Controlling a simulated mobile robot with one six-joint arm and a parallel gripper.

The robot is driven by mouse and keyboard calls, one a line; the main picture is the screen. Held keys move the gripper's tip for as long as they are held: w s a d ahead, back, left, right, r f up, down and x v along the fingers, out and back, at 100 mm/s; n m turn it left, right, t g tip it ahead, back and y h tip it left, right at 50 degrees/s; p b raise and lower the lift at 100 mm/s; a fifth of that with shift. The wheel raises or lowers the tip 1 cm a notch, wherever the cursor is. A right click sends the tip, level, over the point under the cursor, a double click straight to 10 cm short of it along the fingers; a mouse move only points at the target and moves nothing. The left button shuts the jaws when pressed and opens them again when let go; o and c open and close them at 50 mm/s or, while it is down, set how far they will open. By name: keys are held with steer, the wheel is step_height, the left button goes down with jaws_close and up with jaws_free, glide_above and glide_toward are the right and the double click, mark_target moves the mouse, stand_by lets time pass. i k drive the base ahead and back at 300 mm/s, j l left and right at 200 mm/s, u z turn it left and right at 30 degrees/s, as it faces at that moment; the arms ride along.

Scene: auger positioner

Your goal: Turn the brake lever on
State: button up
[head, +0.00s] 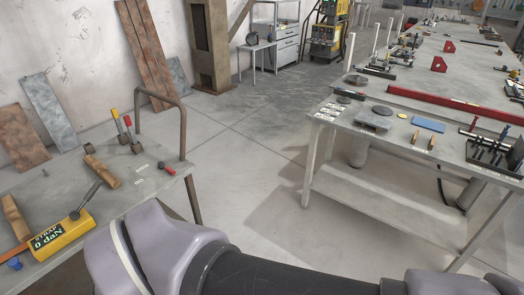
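A grey metal table (135,203) stands at the left. Near its back edge are two upright levers, one with a yellow handle (115,113) and one with a red handle (128,121). A yellow strap unit (62,240) reading "0 daN" lies at the front left, with a dark-handled lever (91,195) leaning up from it. A small red-knobbed part (167,169) sits near the right edge. I cannot tell which of these is the brake lever. My arm's links cross the bottom of the head view, and my gripper is not in view.
A bent metal rail (167,101) rises at the left table's back. A workbench (345,118) with several tools and a red bar (450,103) stands at the right. Clear concrete floor (250,140) lies between. Planks (145,50) lean against the wall.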

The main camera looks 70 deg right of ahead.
mark_target(160, 165)
steer(key=z, duration=1.2)
steer(key=i+j, duration=0.2)
steer(key=i, duration=0.15)
steer(key=i+j, duration=0.15)
steer(key=i, duration=0.2)
steer(key=i+j, duration=0.2)
steer(key=i, duration=0.15)
steer(key=u, duration=0.05)
